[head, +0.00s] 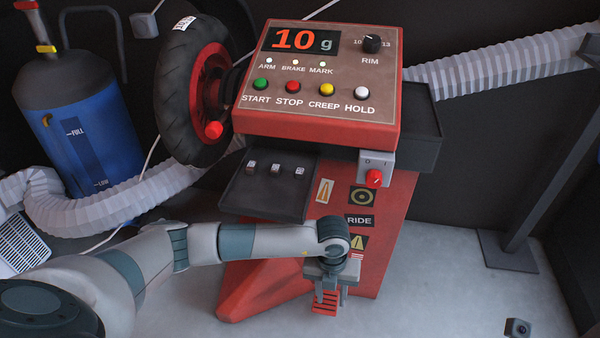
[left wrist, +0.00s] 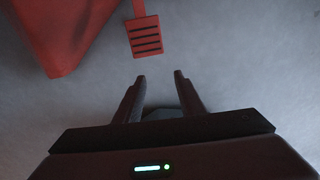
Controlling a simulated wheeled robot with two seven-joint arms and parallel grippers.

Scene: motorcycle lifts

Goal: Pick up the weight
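Three small grey cubes (head: 276,169) with markings too small to read sit in a row on the dark tray (head: 243,195) of the red wheel balancer (head: 384,230). I cannot tell which one is the weight. My left gripper (head: 328,300) is low in front of the balancer, below and right of the tray, by the red slotted pedal (head: 326,305). In the left wrist view my left gripper (left wrist: 160,76) is open and empty, fingers pointing at the floor, with the pedal (left wrist: 144,37) beyond the fingertips. My right gripper is not in view.
A blue tank (head: 95,140) and a white hose (head: 110,203) stand left. A small dark box (head: 517,327) lies on the floor at right.

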